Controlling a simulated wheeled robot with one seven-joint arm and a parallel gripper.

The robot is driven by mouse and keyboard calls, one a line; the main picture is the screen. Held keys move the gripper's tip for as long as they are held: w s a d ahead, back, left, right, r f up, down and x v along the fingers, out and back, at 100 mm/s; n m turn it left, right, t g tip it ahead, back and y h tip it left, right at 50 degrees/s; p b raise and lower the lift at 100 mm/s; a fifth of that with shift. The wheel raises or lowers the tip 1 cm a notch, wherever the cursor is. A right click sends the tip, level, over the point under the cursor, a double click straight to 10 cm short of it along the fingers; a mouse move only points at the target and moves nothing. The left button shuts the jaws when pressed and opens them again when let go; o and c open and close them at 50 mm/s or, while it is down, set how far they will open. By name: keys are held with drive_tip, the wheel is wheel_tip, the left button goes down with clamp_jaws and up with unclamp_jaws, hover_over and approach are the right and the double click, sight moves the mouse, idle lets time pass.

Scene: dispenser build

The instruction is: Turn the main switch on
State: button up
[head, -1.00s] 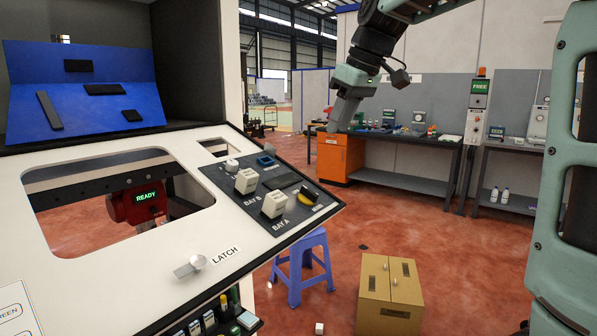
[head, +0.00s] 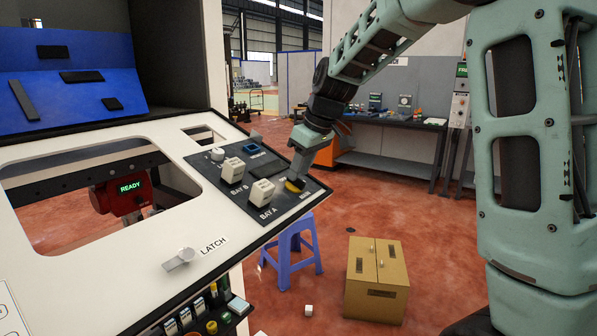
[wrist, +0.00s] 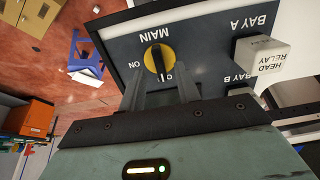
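The main switch (wrist: 158,62) is a yellow round base with a black handle, under the label MAIN, which reads upside down in the wrist view. The handle stands about upright in that view, with ON printed to its left. In the head view only the yellow edge of the switch (head: 294,186) shows beneath my gripper (head: 297,170). In the wrist view my gripper (wrist: 161,88) is open, its fingers apart and pointing at the switch from below. I cannot tell whether they touch the handle.
White blocks on BAY A (head: 261,193) and BAY B (head: 232,171) stand up from the panel beside the switch. A LATCH knob (head: 179,259) is lower left. A blue stool (head: 292,247) and a cardboard box (head: 377,282) stand on the floor.

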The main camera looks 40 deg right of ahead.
drive_tip(key=shift+x, duration=1)
clamp_jaws()
